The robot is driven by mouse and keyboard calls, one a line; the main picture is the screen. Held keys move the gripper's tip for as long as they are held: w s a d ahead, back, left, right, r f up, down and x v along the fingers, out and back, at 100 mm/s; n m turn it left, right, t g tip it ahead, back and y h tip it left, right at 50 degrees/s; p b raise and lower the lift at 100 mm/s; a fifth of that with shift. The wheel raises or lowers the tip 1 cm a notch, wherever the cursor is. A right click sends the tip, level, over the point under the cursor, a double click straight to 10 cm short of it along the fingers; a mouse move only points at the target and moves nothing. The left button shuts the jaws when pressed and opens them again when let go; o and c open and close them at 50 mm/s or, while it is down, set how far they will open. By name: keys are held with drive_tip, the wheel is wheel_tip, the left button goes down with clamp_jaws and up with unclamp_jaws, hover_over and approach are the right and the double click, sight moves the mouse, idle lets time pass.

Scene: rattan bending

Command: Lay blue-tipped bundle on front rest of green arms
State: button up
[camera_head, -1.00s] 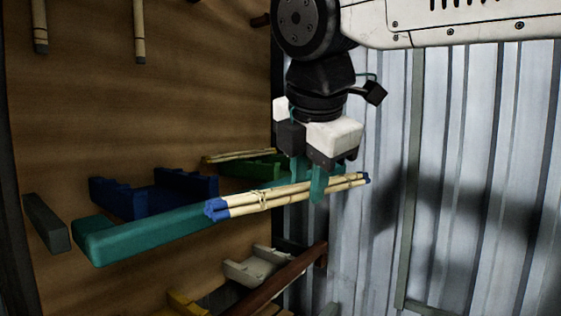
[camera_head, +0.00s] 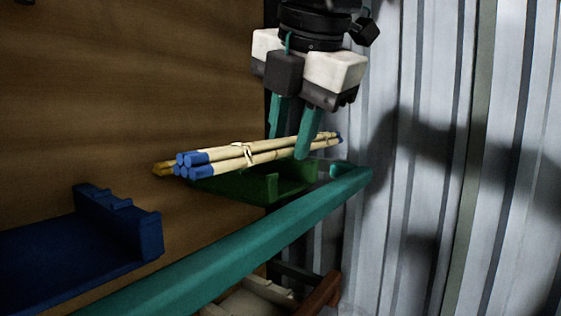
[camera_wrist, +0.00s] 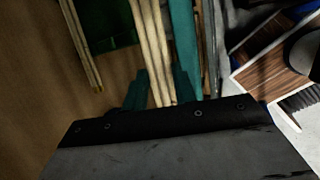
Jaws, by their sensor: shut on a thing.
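The blue-tipped bundle (camera_head: 225,158) is several pale tied rods with blue ends. My gripper (camera_head: 290,140) is shut on it, past the middle toward its right end. In the head view the bundle hangs nearly level over the green arms (camera_head: 262,188) and hides part of them. I cannot tell if it touches them. A yellow tip (camera_head: 163,168) of another bundle shows behind. In the wrist view the held bundle (camera_wrist: 150,45) runs between the teal fingers (camera_wrist: 158,92), and the other bundle (camera_wrist: 80,45) lies apart to its left, with green between them.
A teal rail (camera_head: 225,245) crosses in front of and below the green arms, with a bent end at right. Blue arms (camera_head: 120,225) jut out at lower left. Pale arms (camera_head: 255,300) sit below the rail. A corrugated metal wall (camera_head: 430,180) stands at right.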

drive_tip(key=shift+w+d+f, duration=0.1)
drive_tip(key=shift+w+f, duration=0.75)
drive_tip(key=shift+w, duration=1.9)
drive_tip(key=shift+w+a+f, duration=0.1)
drive_tip(key=shift+w+f, duration=0.7)
drive_tip(key=shift+w, duration=1.95)
drive_tip(key=shift+w+d+f, duration=0.1)
drive_tip(key=shift+w+f, duration=0.75)
drive_tip(key=shift+w, duration=1.9)
drive_tip(key=shift+f, duration=0.1)
drive_tip(key=o, duration=1)
